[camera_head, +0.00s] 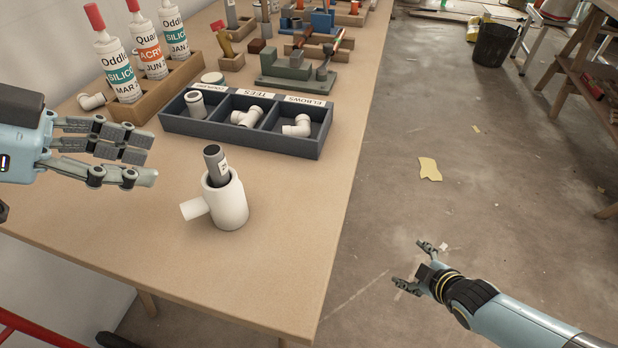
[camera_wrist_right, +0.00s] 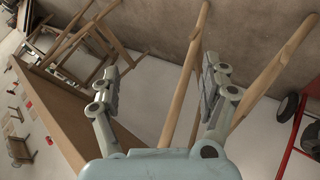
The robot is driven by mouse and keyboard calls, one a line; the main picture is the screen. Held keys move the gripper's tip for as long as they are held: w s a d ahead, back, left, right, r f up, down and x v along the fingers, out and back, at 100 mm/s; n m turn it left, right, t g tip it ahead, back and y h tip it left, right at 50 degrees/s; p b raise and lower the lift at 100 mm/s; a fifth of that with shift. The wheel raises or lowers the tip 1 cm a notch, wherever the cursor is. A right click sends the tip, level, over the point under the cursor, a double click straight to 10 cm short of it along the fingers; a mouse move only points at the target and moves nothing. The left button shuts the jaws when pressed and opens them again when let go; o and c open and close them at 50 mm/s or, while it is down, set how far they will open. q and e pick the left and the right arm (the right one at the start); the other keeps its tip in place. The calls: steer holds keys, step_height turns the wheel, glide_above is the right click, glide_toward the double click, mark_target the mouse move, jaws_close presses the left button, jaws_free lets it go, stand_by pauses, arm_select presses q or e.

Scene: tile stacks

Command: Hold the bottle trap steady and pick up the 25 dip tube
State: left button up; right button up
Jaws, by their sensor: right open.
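The white bottle trap (camera_head: 232,206) stands upright on the near part of the table, its side outlet pointing left. The dark grey dip tube (camera_head: 213,165) stands in its open top, with a pale label on its side; the number is too small to read. Its lower end is hidden inside the trap. My left gripper (camera_head: 150,160) is left of the trap, pointing right, its fingers apart and empty. My right gripper (camera_head: 412,263) is open and empty beyond the table's right edge, over the floor. In the right wrist view its two fingers (camera_wrist_right: 163,85) are wide apart.
A dark tray (camera_head: 245,148) with three compartments of white fittings stands behind the trap. A wooden rack (camera_head: 160,92) of sealant cartridges is at the back left. Tools (camera_head: 298,70) stand further back. The table's near right part is clear.

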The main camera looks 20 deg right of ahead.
steer(key=w+r+n+t+y, duration=0.2)
steer(key=w+r+n+t, duration=0.4)
steer(key=w+r, duration=0.75)
steer(key=w+r+n+t+y, duration=0.1)
steer(key=w+r+n+t, duration=0.2)
steer(key=w+r+n, duration=0.75)
steer(key=s+a+r+n+y, duration=0.35)
steer(key=a+r+y, duration=0.25)
steer(key=a+r, duration=0.4)
steer(key=n+g+y, duration=0.4)
steer(key=n+g, duration=0.8)
steer(key=n, duration=0.8)
glide_toward(243, 195)
steer(key=shift+a+f, duration=0.15)
steer(key=shift+a, duration=0.1)
steer(key=x, duration=1)
steer(key=shift+w, duration=0.1)
